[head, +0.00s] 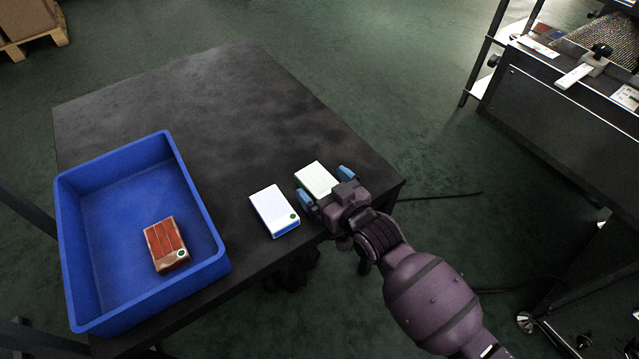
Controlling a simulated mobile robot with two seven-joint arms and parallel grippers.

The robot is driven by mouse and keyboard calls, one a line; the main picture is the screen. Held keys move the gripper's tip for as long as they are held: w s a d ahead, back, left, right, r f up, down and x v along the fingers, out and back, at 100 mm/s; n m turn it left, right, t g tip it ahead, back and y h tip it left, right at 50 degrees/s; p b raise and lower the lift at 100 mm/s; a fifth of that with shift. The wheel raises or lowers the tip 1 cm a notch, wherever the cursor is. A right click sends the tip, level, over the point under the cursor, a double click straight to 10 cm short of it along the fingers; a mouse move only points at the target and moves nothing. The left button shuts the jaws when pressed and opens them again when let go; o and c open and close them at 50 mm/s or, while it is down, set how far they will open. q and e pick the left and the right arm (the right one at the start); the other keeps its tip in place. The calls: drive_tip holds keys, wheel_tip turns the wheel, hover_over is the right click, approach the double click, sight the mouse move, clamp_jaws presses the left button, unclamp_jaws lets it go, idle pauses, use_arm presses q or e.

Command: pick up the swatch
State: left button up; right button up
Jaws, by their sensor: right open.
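Three small block-like pieces could be the swatch; I cannot tell which the task means. A pale greenish-white one (316,178) lies on the dark table near its right corner. My right gripper (326,187) is open there, with one blue fingertip on each side of its near end; I cannot tell whether they touch it. A white one with a blue side and a green dot (271,209) lies just left of the gripper. A red-brown one with a green dot (166,241) lies in the blue bin (203,197). My left gripper is not in view.
The dark table (200,95) is clear behind the pieces. The bin fills its left front. A machine (560,105) with a mesh belt stands at the upper right, across a floor gap. A cable (440,197) lies on the floor. A pallet (35,38) stands at the upper left.

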drive_tip(key=shift+w, duration=0.1)
drive_tip(key=c, duration=1.1)
